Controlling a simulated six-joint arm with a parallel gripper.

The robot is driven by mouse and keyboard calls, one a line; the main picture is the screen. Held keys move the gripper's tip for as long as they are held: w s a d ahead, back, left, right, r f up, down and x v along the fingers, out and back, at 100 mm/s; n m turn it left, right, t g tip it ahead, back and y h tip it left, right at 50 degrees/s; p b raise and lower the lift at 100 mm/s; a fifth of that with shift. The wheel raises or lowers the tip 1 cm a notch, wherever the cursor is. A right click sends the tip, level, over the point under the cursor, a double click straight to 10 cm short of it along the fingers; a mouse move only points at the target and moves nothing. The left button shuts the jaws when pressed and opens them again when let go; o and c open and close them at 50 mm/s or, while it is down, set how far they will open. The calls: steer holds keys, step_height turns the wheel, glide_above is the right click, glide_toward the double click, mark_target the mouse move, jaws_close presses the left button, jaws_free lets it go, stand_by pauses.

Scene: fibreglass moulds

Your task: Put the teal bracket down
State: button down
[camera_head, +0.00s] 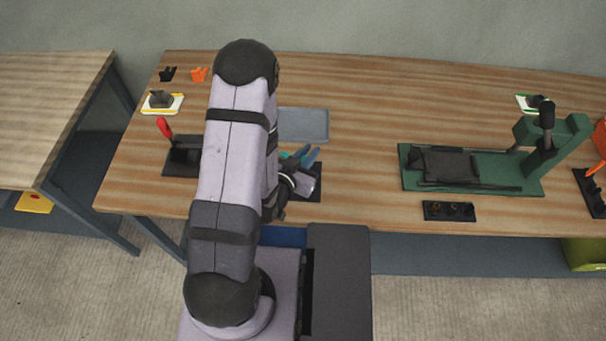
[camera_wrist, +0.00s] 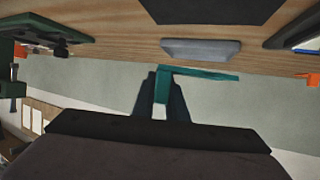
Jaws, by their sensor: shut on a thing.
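The teal bracket (camera_wrist: 208,73) is held between the two dark fingers of my gripper (camera_wrist: 160,90) in the wrist view. One arm of it juts out to the right past the fingertips, and another part runs down between the fingers. In the head view, my gripper (camera_head: 303,158) is right of my arm over the workbench, and only a small teal piece of the bracket (camera_head: 285,155) shows beside the fingers. My arm hides part of this area. The wrist view is tilted, with the bench along its top, and I cannot tell the bracket's height above it.
A grey tray (camera_head: 303,125) lies behind my gripper, and a dark mat (camera_head: 314,190) lies partly under it. A black fixture with a red handle (camera_head: 164,128) stands left of my arm. A green press-like fixture (camera_head: 470,170) stands right. Bench between tray and green fixture is clear.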

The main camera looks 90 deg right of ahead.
step_height(320, 180, down, 4)
steer(key=shift+b, duration=0.35)
steer(key=shift+f, duration=0.35)
steer(key=shift+f, duration=0.1)
steer(key=shift+f+p, duration=0.5)
steer(key=shift+f, duration=1.3)
steer(key=shift+f, duration=0.1)
steer(key=shift+f, duration=0.1)
steer(key=c, duration=1.8)
jaws_free()
steer(key=shift+o, duration=0.2)
